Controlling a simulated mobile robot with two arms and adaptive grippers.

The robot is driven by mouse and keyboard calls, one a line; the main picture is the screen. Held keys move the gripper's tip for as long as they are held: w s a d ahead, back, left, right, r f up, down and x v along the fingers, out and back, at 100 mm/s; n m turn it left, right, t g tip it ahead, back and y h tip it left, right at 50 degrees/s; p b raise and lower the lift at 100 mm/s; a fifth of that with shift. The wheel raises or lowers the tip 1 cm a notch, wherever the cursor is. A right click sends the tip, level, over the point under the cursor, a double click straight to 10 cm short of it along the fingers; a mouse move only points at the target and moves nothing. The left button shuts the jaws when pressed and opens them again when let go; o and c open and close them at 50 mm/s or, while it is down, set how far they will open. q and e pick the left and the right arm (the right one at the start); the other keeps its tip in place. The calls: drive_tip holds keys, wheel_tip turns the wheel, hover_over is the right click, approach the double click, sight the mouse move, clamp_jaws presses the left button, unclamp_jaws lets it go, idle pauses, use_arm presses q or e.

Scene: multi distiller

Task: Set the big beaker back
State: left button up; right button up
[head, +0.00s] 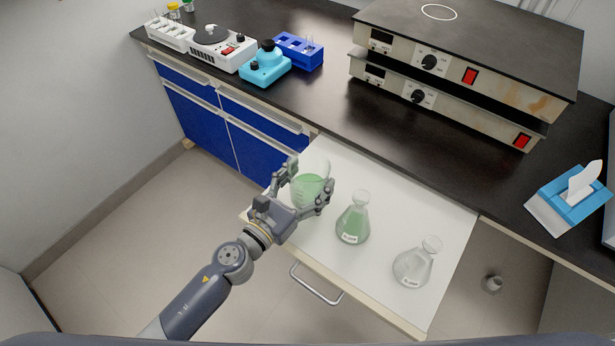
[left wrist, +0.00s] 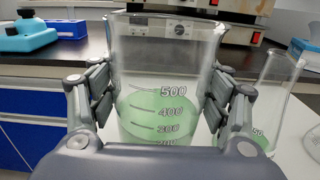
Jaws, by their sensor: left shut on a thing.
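The big beaker (head: 308,188) is clear glass with green liquid. It is at the left end of the pulled-out white drawer (head: 375,190). My left gripper (head: 305,192) is shut on it, one finger on each side. My right gripper is not in view.
A flask with green liquid (head: 353,220) stands right of the beaker, and a clear flask (head: 416,262) farther right. The black counter (head: 300,105) behind holds stacked hot plates (head: 450,75), a blue device (head: 265,68), racks and a tissue box (head: 565,198).

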sight(312, 176)
use_arm(q)
drive_tip(key=shift+w, duration=1.35)
drive_tip(key=shift+w+f+b, duration=0.1)
drive_tip(key=shift+f+b, duration=1.05)
drive_tip(key=shift+f, duration=0.65)
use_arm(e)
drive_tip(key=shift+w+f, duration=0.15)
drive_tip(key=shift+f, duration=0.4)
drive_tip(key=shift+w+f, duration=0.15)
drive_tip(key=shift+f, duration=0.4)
use_arm(q)
drive_tip(key=shift+f, duration=0.15)
drive_tip(key=o, duration=1.5)
drive_tip(key=shift+c, duration=0.2)
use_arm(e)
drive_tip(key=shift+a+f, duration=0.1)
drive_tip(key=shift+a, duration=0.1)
